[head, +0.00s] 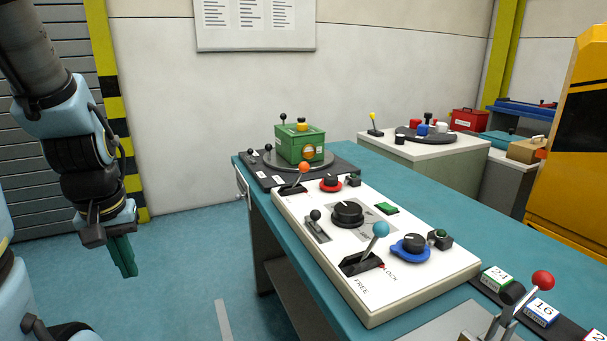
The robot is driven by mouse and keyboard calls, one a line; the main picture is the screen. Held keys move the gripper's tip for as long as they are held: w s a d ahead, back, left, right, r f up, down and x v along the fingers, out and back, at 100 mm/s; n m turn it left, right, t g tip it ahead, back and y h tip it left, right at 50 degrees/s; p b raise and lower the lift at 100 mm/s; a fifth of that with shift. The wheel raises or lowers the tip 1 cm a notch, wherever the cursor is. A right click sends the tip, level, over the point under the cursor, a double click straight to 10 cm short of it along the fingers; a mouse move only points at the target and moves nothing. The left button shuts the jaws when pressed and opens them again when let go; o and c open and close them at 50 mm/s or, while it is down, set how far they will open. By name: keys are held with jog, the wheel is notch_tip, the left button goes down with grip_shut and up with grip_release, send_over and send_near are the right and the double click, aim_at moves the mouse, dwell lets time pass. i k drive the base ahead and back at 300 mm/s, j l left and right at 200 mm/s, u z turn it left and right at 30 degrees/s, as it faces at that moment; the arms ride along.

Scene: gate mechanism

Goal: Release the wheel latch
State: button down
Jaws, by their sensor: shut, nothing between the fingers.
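A lever with a blue ball knob (381,229) stands in a black slotted base (361,263) near the front of the white control panel (400,296). The word FREE is printed by the left part of this base and LOCK by its right part. The lever leans to the right, to the LOCK side, with a small red mark there. No label naming a wheel latch is readable. My gripper (124,257) hangs at the left over the floor, pointing down, shut and empty. It is well apart from the panel and the lever.
The panel also carries an orange-knobbed lever (304,168), a small black-knobbed lever (316,217) and several dials. A red-knobbed lever (542,281) stands at the lower right. A green box (300,145) sits behind. The blue table's edge lies between my gripper and the panel; the floor is open.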

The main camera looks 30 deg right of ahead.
aim_at(315, 215)
jog(key=i+l, duration=0.25)
jog(key=i, duration=0.15)
jog(key=i+l, duration=0.25)
jog(key=i, duration=0.1)
